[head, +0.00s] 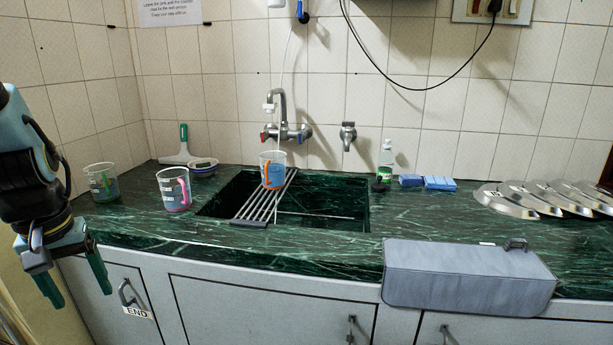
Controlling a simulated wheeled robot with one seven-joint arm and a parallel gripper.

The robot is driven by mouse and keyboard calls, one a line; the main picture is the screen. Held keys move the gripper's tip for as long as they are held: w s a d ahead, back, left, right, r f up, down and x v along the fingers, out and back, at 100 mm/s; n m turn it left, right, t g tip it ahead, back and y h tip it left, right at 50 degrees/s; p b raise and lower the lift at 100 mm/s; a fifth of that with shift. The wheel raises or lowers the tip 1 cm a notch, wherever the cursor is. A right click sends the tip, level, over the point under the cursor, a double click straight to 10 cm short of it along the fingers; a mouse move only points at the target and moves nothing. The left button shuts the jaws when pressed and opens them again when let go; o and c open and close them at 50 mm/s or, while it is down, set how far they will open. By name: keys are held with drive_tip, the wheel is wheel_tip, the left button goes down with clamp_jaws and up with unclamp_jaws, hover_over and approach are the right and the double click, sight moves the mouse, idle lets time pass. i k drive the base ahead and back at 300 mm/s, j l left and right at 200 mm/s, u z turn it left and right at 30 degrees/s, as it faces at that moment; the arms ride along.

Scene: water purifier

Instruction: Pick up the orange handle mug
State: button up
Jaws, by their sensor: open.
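The mug with the orange handle (272,170) stands upright on the metal rack over the sink, below the tap. It looks clear with a bluish tint. A mug with a pink handle (174,189) stands on the green counter left of the sink. A third mug with a green handle (101,182) stands further left, near the wall. My gripper (75,282) is at the far left, in front of the counter. It points down with its two green-tipped fingers apart and nothing between them. It is well away from the orange handle mug.
The rack (268,204) spans the left part of the sink (335,212). The tap (283,115) rises behind the mug. A bottle (386,160), blue sponges (427,182) and metal lids (540,198) are to the right. A grey case (468,275) sits at the front edge.

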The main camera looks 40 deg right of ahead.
sight(273, 163)
drive_tip(key=z, duration=0.9)
drive_tip(key=l+u, duration=0.45)
drive_tip(key=k+l+u, duration=0.1)
drive_tip(key=l+u, duration=0.2)
drive_tip(key=u, duration=0.2)
drive_tip(key=k+l+u, duration=0.15)
drive_tip(key=l+u, duration=0.3)
drive_tip(key=j, duration=0.1)
